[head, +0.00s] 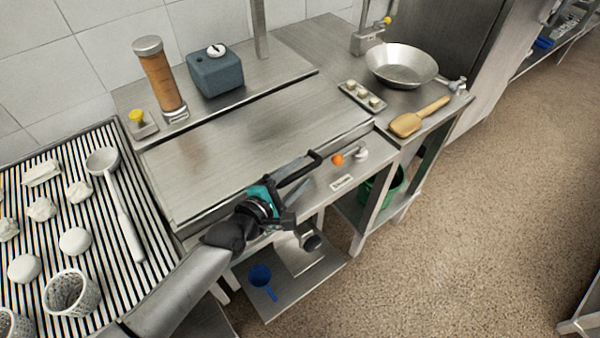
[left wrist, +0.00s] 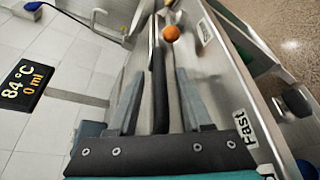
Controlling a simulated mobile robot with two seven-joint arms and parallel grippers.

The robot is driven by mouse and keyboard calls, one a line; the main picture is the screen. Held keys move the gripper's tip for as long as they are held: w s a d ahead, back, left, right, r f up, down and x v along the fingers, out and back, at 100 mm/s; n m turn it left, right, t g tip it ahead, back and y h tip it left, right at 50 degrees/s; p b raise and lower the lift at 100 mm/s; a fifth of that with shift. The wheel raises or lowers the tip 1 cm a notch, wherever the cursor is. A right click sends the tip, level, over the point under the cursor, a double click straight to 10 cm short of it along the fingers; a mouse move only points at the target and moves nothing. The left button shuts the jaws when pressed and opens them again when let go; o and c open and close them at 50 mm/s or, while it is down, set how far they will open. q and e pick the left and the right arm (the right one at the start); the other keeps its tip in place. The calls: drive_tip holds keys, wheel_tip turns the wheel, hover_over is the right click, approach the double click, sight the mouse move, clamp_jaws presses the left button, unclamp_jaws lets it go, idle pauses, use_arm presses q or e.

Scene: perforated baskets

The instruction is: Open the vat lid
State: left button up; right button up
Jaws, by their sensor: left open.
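The vat lid (head: 240,150) is a wide flat metal sheet, lying closed on the steel counter. A black handle (head: 316,158) runs along its front edge toward the right; it also shows as a dark bar in the left wrist view (left wrist: 159,85). My left gripper (head: 296,180) is at this handle, with its jaws open. In the left wrist view its two grey fingers (left wrist: 160,100) stand on either side of the dark bar, with gaps visible. Whether a finger touches it, I cannot tell. My right gripper is not in view.
An orange knob (head: 338,159) sits on the front panel right of the handle. A metal bowl (head: 402,66) and a wooden scoop (head: 418,117) lie on the right counter. A slatted rack (head: 98,270) with white lumps is at left. A temperature display (left wrist: 26,82) shows behind.

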use_arm(q)
drive_tip(key=shift+w+d+f, duration=0.1)
drive_tip(key=shift+w+d, duration=0.3)
drive_tip(key=shift+w, duration=0.1)
clamp_jaws()
idle(1.2)
